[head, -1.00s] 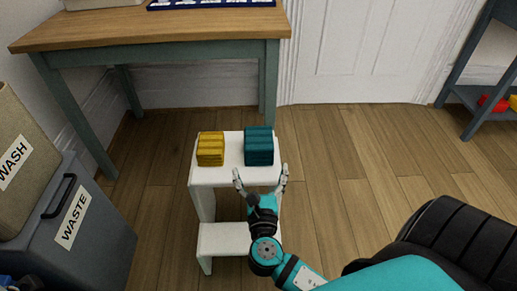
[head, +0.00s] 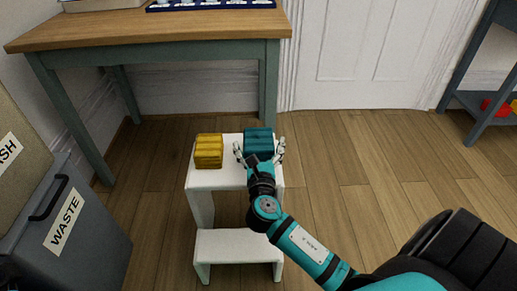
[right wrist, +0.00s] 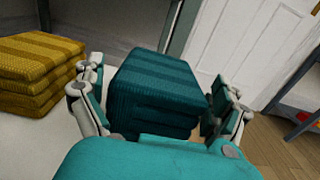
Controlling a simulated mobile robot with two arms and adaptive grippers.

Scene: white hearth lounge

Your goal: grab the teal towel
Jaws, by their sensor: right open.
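The teal towel (head: 258,139) is a folded stack on the right side of the white step stool's top (head: 222,178). My right gripper (head: 260,152) is open at the towel's near side, with a finger toward each side of it. In the right wrist view the teal towel (right wrist: 160,85) sits between the two open fingers (right wrist: 160,108). I cannot tell whether the fingers touch it. The gripper hides the towel's lower near part in the head view. My left gripper is not in view.
A yellow folded towel (head: 208,151) lies just left of the teal one on the stool. A wooden table (head: 150,30) stands behind. A grey waste bin (head: 85,235) is at the left. A shelf (head: 485,105) stands far right. Floor right of the stool is clear.

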